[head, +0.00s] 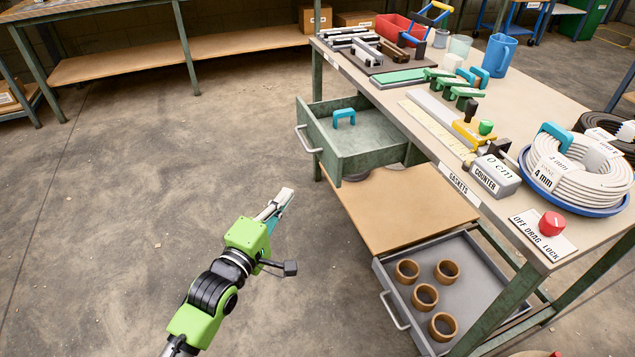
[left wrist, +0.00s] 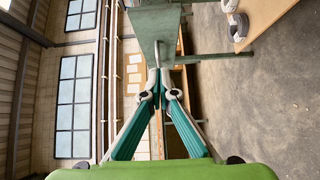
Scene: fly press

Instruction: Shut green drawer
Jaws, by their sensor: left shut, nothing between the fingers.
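The green drawer (head: 372,150) is pulled out from the left side of the workbench, with a metal handle (head: 308,139) on its front. A teal U-shaped piece (head: 344,117) is inside it. My left gripper (head: 284,194) is shut and empty, in front of the drawer and below its handle in the head view, apart from it in the picture. In the left wrist view, its closed fingertips (left wrist: 160,78) point toward the drawer (left wrist: 154,24); the exact gap cannot be told. My right gripper is not in view.
A grey lower drawer (head: 460,285) holding several brown rings is also pulled out. The workbench top (head: 545,95) carries clamps, a cable coil (head: 580,165), a COUNTER block (head: 495,177) and a red knob (head: 551,223). The floor left of the bench is clear.

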